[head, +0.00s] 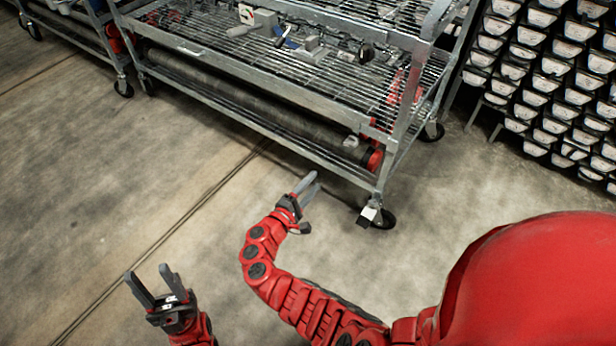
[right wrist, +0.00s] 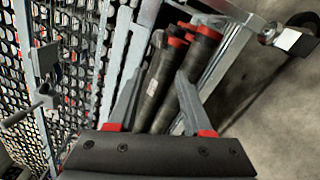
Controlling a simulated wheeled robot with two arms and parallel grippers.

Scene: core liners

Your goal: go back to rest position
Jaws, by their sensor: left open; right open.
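My left gripper (head: 155,287) is at the lower left of the head view, above bare floor, with its two grey fingers apart and nothing between them. My right gripper (head: 307,188) is near the middle of the head view, in front of the cart's near corner. In the right wrist view its fingers (right wrist: 157,98) are spread, with dark tubes showing beyond them. I see nothing held between them. My red right arm runs from the lower right to that gripper.
A metal wire-shelf cart (head: 250,118) on casters stands just beyond my right gripper. Dark core tubes with red ends (head: 373,160) lie on its lower level; they also show in the right wrist view (right wrist: 160,85). Stacked white-fronted boxes (head: 530,75) fill the upper right. The concrete floor (head: 90,180) at left is clear.

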